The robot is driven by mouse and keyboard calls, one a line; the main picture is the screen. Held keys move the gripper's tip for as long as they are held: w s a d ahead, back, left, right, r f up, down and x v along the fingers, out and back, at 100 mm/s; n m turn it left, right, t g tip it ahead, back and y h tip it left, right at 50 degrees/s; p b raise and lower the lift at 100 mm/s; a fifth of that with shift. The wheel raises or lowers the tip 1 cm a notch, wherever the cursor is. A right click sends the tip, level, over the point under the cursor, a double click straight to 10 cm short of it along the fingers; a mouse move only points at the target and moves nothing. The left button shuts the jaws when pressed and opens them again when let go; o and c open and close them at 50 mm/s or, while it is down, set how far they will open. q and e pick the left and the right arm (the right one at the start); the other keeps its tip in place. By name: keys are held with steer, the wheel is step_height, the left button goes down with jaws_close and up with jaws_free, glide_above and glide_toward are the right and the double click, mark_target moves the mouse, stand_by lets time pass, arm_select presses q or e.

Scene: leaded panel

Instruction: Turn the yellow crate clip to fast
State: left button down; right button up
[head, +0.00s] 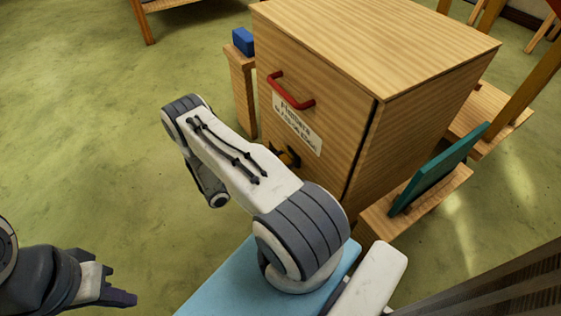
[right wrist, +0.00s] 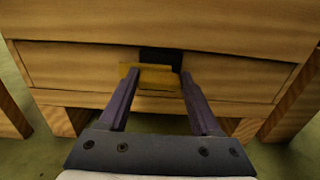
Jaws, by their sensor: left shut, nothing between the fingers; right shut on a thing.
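The yellow crate clip (right wrist: 155,75) sits on the front of the wooden crate (right wrist: 70,55), in front of a dark plate (right wrist: 161,56). It looks wide and flat in the right wrist view. In the head view a small part of the clip (head: 289,156) shows low on the crate front (head: 345,125), past my right arm. My right gripper (right wrist: 160,78) is shut on the clip, one finger at each side. In the head view it is hidden behind my arm. My left gripper (head: 121,298) is shut and empty at the lower left, far from the crate.
A red handle (head: 291,90) and a white label (head: 297,130) are on the crate front above the clip. A blue block (head: 243,41) stands on a wooden post at the left. A teal board (head: 438,170) stands at the right. The green floor (head: 80,130) at left is clear.

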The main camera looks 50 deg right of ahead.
steer(key=m+p, duration=0.2)
steer(key=m, duration=0.2)
steer(key=shift+r+p, duration=0.1)
steer(key=shift+p, duration=0.3)
steer(key=m+p, duration=0.2)
steer(key=m, duration=0.2)
steer(key=shift+s+a+m, duration=0.1)
steer(key=shift+s+m, duration=0.05)
steer(key=shift+m, duration=0.25)
steer(key=m+p, duration=0.2)
steer(key=m, duration=0.2)
steer(key=shift+m, duration=0.3)
steer(key=shift+f+m+p, duration=0.2)
steer(key=shift+m+p, duration=0.35)
steer(key=shift+m, duration=0.55)
steer(key=shift+f+m+p, duration=0.15)
steer(key=shift+m+p, duration=0.4)
steer(key=shift+m, duration=0.55)
steer(key=o, duration=1.4)
steer(key=shift+a, duration=0.1)
